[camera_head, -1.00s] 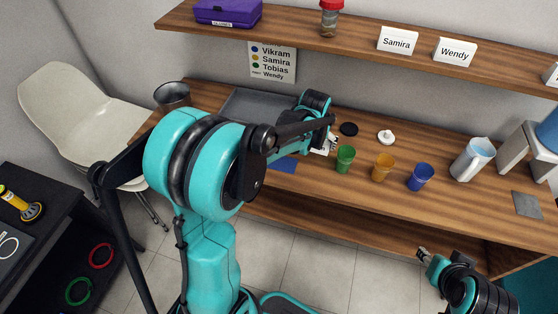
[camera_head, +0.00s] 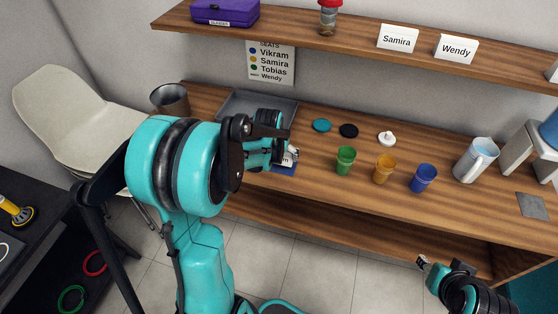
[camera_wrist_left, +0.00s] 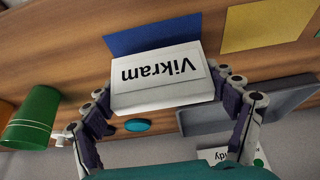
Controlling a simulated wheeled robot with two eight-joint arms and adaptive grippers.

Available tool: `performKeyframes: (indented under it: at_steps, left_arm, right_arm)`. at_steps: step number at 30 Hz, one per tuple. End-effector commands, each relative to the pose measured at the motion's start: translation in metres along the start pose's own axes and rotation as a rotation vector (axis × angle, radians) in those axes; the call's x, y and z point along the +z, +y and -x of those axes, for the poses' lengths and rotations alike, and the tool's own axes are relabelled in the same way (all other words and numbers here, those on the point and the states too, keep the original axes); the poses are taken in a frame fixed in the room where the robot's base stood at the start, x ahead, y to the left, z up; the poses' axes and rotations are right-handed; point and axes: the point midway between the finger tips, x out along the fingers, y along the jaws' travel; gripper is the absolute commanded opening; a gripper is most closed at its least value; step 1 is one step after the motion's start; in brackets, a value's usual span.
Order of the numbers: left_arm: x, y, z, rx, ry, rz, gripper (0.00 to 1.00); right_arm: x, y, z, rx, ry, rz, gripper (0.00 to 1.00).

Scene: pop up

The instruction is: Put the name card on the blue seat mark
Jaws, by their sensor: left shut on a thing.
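The white name card reading "Vikram" (camera_wrist_left: 160,78) is held between the fingers of my left gripper (camera_wrist_left: 163,86), which is shut on its two ends. In the head view the card (camera_head: 290,157) shows only partly beside my left gripper (camera_head: 281,151); my arm hides the rest. The blue seat mark (camera_wrist_left: 150,34) lies flat on the wooden table just beyond the card in the wrist view. In the head view a strip of the mark (camera_head: 285,169) shows by the card. I cannot tell whether they touch. My right gripper (camera_head: 422,261) is at the lower right, away from the table objects.
A grey tray (camera_head: 232,103) lies behind my left gripper. Green (camera_head: 345,160), yellow (camera_head: 383,168) and blue (camera_head: 423,178) cups stand to its right. A yellow mark (camera_wrist_left: 265,24) lies beside the blue one. A seat list (camera_head: 270,63) hangs on the wall.

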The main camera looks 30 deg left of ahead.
Motion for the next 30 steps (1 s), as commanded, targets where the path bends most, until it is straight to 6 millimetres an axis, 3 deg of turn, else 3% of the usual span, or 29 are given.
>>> performKeyframes:
  at_steps: [4,16,17,18,30]
  left_arm:
    - [0.010,0.000,-0.025,0.000,0.000,0.000,0.70]
    - [0.012,0.000,-0.029,0.000,0.000,0.000,0.70]
    - [0.012,0.000,-0.029,0.000,0.000,0.000,0.90]
    - [0.012,0.000,-0.028,0.000,0.000,0.000,1.00]
    - [0.011,0.000,-0.026,0.000,0.000,0.000,1.00]
  right_arm:
    - [0.008,0.000,-0.012,0.000,0.000,0.000,0.40]
    - [0.010,0.000,-0.014,0.000,0.000,0.000,0.40]
    - [0.010,0.000,-0.013,0.000,0.000,0.000,0.40]
    - [0.009,0.000,-0.013,0.000,0.000,0.000,0.40]
    - [0.008,0.000,-0.011,0.000,0.000,0.000,0.40]
